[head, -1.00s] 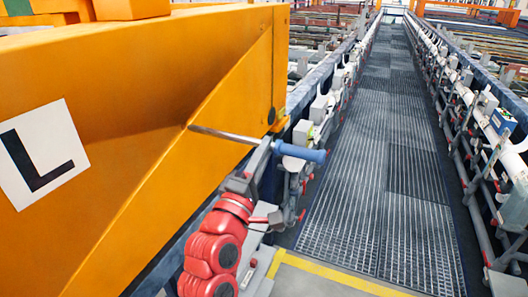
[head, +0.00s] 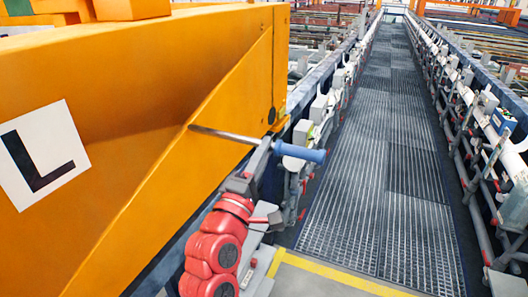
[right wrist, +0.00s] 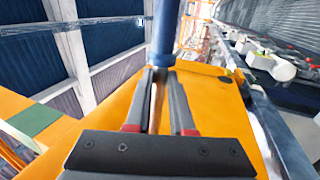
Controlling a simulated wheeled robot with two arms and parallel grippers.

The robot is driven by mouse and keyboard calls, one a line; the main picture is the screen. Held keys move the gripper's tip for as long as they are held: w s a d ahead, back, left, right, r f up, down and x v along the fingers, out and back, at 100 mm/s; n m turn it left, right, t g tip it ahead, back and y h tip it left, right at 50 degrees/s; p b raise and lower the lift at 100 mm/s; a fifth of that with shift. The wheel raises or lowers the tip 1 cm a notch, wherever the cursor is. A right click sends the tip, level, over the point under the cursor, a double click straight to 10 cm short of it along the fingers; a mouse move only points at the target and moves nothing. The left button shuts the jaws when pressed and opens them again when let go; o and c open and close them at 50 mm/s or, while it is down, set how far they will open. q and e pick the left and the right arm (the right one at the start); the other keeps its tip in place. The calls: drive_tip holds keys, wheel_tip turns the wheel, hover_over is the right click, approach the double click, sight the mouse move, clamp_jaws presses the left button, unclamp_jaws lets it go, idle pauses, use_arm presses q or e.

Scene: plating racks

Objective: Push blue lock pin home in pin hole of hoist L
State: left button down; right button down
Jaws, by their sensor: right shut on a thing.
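The blue lock pin (head: 302,153) has a blue handle and a bare metal shaft. In the head view its shaft runs left to the sloped face of the orange hoist L (head: 190,185), which bears a white "L" plate (head: 42,155). I cannot tell whether the tip is in a hole; no pin hole shows clearly. My right gripper (head: 266,145) is shut on the pin, close to where shaft and handle meet. In the right wrist view the blue handle (right wrist: 166,28) rises beyond my right fingertips (right wrist: 161,70). My left gripper is out of view.
A dark grated walkway (head: 375,185) runs away to the right of the hoist. Railings with pipes and white boxes line both sides. A dark round spot (head: 271,116) shows near the hoist's right end. The space right of the handle is clear.

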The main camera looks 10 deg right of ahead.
sight(198, 131)
drive_tip(key=w+a+b, duration=0.4)
drive_tip(key=a, duration=0.2)
drive_tip(key=shift+w+a+b, duration=0.15)
drive_tip(key=shift+w+b, duration=0.15)
drive_tip(key=shift+b, duration=0.05)
idle(2.4)
drive_tip(key=shift+w+a+b, duration=0.7)
drive_tip(key=shift+a+b, duration=0.15)
drive_tip(key=shift+a, duration=0.1)
drive_tip(key=shift+w+a+b, duration=0.65)
drive_tip(key=shift+a+b, duration=0.25)
drive_tip(key=shift+a, duration=0.1)
drive_tip(key=shift+w+a+b, duration=0.7)
drive_tip(key=shift+a+b, duration=0.15)
drive_tip(key=shift+a, duration=0.1)
drive_tip(key=shift+w+a+b, duration=0.55)
drive_tip(key=shift+w+a, duration=0.05)
drive_tip(key=shift+a, duration=0.15)
drive_tip(key=shift+a, duration=0.1)
idle(0.3)
drive_tip(key=shift+r+b, duration=0.1)
drive_tip(key=shift+b, duration=0.2)
drive_tip(key=shift+r, duration=0.35)
